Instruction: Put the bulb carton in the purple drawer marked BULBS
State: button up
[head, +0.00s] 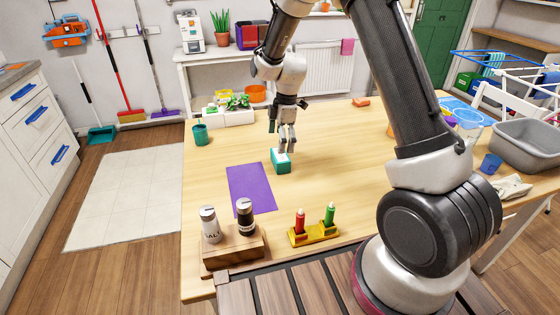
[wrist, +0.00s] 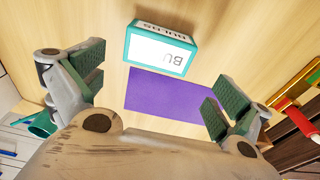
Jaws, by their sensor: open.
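The bulb carton (head: 281,166) is a small teal box with a white label, lying on the wooden table just beyond the purple mat. In the wrist view the carton (wrist: 160,50) shows part of the word BULBS, upside down. My gripper (head: 287,148) is just above the carton in the head view. In the wrist view my gripper (wrist: 157,88) is open and empty, its green-padded fingers wide apart, with the carton off toward the top of the picture. A purple box-like unit (head: 248,36) stands on the back shelf; I cannot read any mark on it.
The purple mat (head: 250,190) lies flat in front of the carton. Salt and pepper mills on a wooden stand (head: 235,250) and a yellow holder (head: 313,236) with red and green items are nearer. A green cup (head: 200,134) and white planter (head: 228,117) are behind left.

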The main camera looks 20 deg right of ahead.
aim_at(280, 157)
jog(key=f, duration=0.7)
jog(key=shift+w+f, duration=0.2)
jog(key=shift+f, duration=0.05)
jog(key=c, duration=1)
jog(key=shift+r, duration=0.1)
